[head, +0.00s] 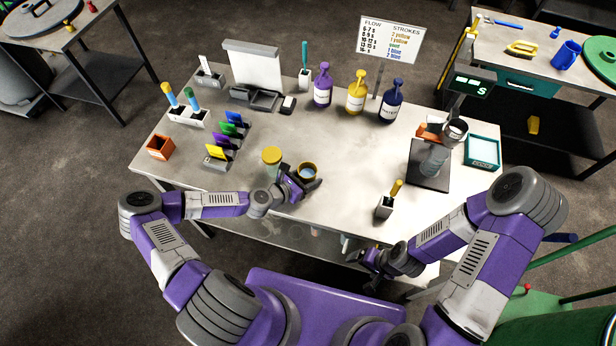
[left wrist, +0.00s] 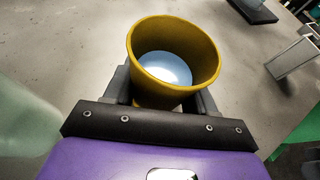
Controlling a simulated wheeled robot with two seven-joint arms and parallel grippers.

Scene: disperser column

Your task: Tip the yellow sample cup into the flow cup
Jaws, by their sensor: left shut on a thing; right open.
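The yellow sample cup (head: 308,166) is in my left gripper (head: 301,182), over the front middle of the table. In the left wrist view the cup (left wrist: 138,68) sits between the two fingers of my left gripper (left wrist: 163,95). It looks roughly upright, and a pale bluish liquid shows inside. The flow cup (head: 455,129) is a metal cup on a dark-based stand (head: 428,180) at the right of the table, well apart from the sample cup. My right gripper (head: 372,263) is open and empty, low by the table's front edge; its fingers are small in view.
A yellow-lidded jar (head: 272,156) stands just left of the sample cup. A small holder (head: 384,206) with a yellow-handled tool stands between the sample cup and the stand. Bottles (head: 355,94) line the back. The table centre (head: 345,145) is clear.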

